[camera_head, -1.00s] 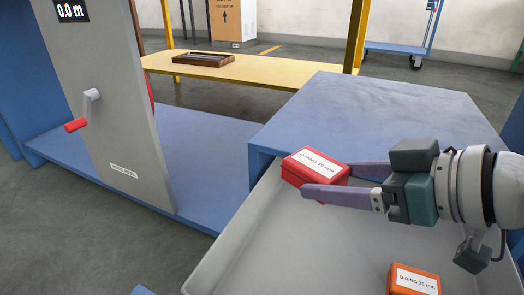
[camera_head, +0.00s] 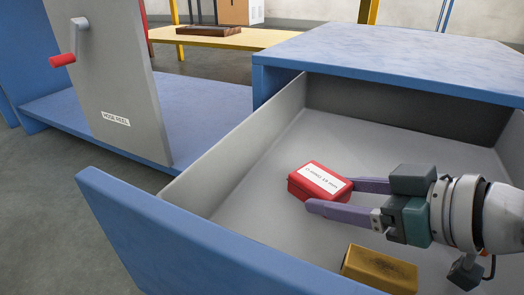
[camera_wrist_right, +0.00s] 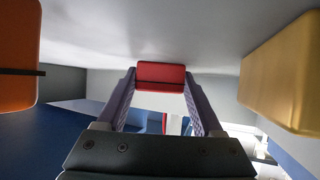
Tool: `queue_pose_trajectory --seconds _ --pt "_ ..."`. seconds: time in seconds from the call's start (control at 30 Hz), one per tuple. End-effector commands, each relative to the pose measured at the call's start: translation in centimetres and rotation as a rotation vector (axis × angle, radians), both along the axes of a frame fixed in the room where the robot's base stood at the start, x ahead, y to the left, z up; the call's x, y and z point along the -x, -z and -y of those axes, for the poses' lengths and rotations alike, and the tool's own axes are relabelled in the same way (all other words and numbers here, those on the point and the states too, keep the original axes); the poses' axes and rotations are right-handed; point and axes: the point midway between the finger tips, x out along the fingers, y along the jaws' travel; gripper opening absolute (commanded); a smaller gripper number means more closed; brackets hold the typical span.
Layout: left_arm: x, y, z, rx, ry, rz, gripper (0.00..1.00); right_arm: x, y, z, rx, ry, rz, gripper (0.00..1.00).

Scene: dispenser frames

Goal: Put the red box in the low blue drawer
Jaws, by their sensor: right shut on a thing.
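The red box (camera_head: 320,181) has a white label on top and is between the fingers of my right gripper (camera_head: 332,195), which is shut on it. It is inside the open blue drawer (camera_head: 215,245), over the grey floor near the middle; I cannot tell whether it touches the floor. The right wrist view also shows the red box (camera_wrist_right: 161,76) between the two purple fingers of my right gripper (camera_wrist_right: 160,92). My left gripper is not in view.
A worn yellow box (camera_head: 380,269) lies in the drawer near its front. An orange box (camera_wrist_right: 18,52) shows in the right wrist view. The blue cabinet top (camera_head: 400,65) is behind the drawer. A grey hose reel panel (camera_head: 105,80) stands at left.

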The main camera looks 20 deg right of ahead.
Motion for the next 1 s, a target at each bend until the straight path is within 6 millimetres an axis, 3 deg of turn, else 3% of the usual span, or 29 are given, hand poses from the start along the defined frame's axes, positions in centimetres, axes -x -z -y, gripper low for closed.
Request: queue_pose_trajectory --seconds 0.33,0.37,0.6,0.9,1.0 --pt "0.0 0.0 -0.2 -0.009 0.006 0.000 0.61 0.0 0.2 0.0 -0.001 0.000 0.002 0.07" --pt "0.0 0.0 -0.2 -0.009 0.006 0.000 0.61 0.0 0.1 0.0 0.000 0.000 0.001 0.72" --pt "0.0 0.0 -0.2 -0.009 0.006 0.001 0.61 0.0 0.1 0.0 0.000 0.000 0.001 0.98" --pt "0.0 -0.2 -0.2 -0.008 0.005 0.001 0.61 0.0 -0.3 0.0 -0.001 0.000 0.002 0.98" --pt "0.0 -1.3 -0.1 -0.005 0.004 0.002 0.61 0.9 -1.0 0.3 0.002 0.000 -0.001 0.98"
